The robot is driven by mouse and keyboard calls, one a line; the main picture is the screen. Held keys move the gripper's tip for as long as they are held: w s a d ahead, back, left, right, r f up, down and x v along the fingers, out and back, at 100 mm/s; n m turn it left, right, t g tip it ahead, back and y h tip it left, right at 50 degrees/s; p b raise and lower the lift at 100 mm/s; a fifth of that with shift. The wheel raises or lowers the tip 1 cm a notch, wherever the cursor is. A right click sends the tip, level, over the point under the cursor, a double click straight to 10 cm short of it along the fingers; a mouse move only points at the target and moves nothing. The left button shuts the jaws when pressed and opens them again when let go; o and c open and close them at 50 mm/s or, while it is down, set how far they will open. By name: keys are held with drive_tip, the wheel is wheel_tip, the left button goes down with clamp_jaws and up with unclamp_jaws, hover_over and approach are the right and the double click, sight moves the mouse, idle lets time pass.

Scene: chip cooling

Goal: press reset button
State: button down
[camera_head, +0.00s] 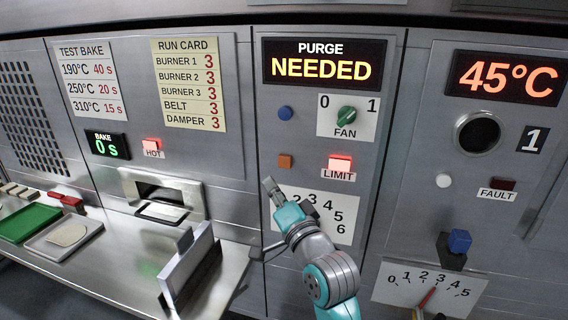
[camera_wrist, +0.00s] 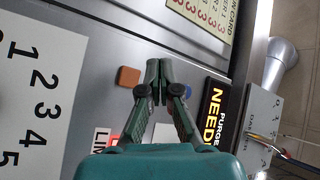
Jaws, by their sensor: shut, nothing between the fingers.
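No button in view carries a reset label. On the middle panel, an orange square button (camera_head: 285,160) sits left of the lit red LIMIT lamp (camera_head: 340,163), and a round blue button (camera_head: 285,113) sits above it. A white round button (camera_head: 444,181) is on the right panel. My gripper (camera_head: 268,183) is shut and empty, just below and left of the orange button in the head view. In the wrist view my gripper (camera_wrist: 158,70) points at the panel beside the orange button (camera_wrist: 129,76), apparently without covering it. The blue button (camera_wrist: 187,91) shows partly behind a finger.
The PURGE NEEDED display (camera_head: 323,62) and green FAN knob (camera_head: 346,114) are above. A numbered dial plate (camera_head: 335,212) lies partly behind my arm. A metal shelf (camera_head: 120,270) with an upright plate (camera_head: 188,265) juts out at lower left.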

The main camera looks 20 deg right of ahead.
drive_tip(key=shift+w+d, duration=0.7)
drive_tip(key=shift+w, duration=0.25)
drive_tip(key=shift+w+d, duration=0.65)
drive_tip(key=shift+w, duration=0.25)
drive_tip(key=shift+w+d, duration=0.7)
drive_tip(key=shift+w, duration=0.25)
drive_tip(key=shift+w+d, duration=0.1)
drive_tip(key=shift+w, duration=0.05)
drive_tip(key=shift+w+d, duration=0.2)
drive_tip(key=shift+w+d, duration=0.25)
drive_tip(key=shift+w, duration=0.1)
idle(0.6)
drive_tip(key=shift+s+a, duration=0.5)
drive_tip(key=shift+s, duration=0.2)
drive_tip(key=shift+s+a, duration=0.75)
drive_tip(key=shift+s, duration=0.3)
drive_tip(key=shift+s+a, duration=0.75)
drive_tip(key=shift+s, duration=0.25)
